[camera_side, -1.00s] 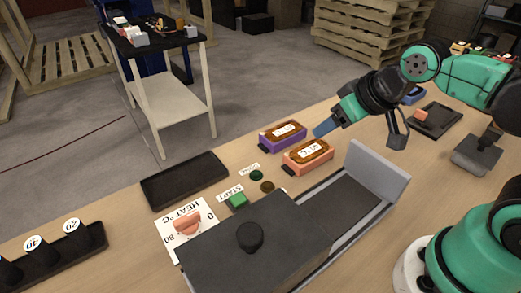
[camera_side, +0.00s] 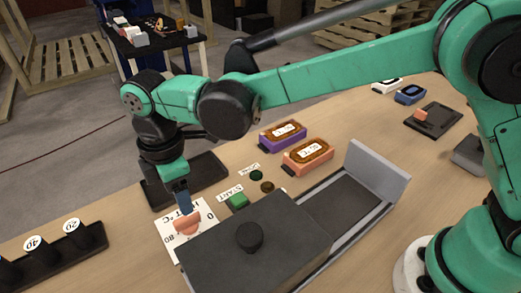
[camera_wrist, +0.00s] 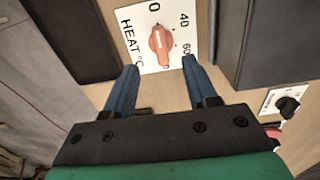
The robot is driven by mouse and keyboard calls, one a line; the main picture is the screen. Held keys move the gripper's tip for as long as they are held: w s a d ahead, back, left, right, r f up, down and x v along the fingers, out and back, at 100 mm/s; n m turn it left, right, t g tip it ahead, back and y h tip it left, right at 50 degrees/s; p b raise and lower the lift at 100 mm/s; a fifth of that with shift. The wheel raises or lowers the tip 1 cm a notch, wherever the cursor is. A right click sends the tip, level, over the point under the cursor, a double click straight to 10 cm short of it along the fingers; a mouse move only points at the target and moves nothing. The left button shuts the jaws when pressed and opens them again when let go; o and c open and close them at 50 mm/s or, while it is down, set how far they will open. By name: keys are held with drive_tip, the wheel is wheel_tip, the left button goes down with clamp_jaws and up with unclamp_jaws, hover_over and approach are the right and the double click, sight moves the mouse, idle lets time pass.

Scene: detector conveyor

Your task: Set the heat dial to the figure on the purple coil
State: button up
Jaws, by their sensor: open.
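The heat dial is an orange-red knob (camera_side: 187,225) on a white plate labelled HEAT °C (camera_side: 204,240). In the wrist view the knob (camera_wrist: 160,42) stands ahead of my fingertips, and its white line seems to lie roughly toward the 0; figures 40 and 60 show at the right. My gripper (camera_side: 185,208) is above the dial, pointing down. In the wrist view my gripper (camera_wrist: 161,68) is open, with blue fingers either side of the knob's line, holding nothing. The purple coil box (camera_side: 283,135) sits mid-table; the figure on its white label is too small to read.
An orange coil box (camera_side: 308,156) sits beside the purple one. A green START button (camera_side: 237,200) and a dark grey machine housing (camera_side: 275,255) stand close to the dial. A black tray (camera_side: 208,168) lies behind it. Black holders marked 40 and 20 (camera_side: 72,232) stand at left.

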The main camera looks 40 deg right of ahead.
sight(188, 222)
drive_tip(key=shift+a+f, duration=0.15)
drive_tip(key=shift+f, duration=0.3)
wheel_tip(188, 222, down, 5)
drive_tip(key=shift+r, duration=0.1)
clamp_jaws()
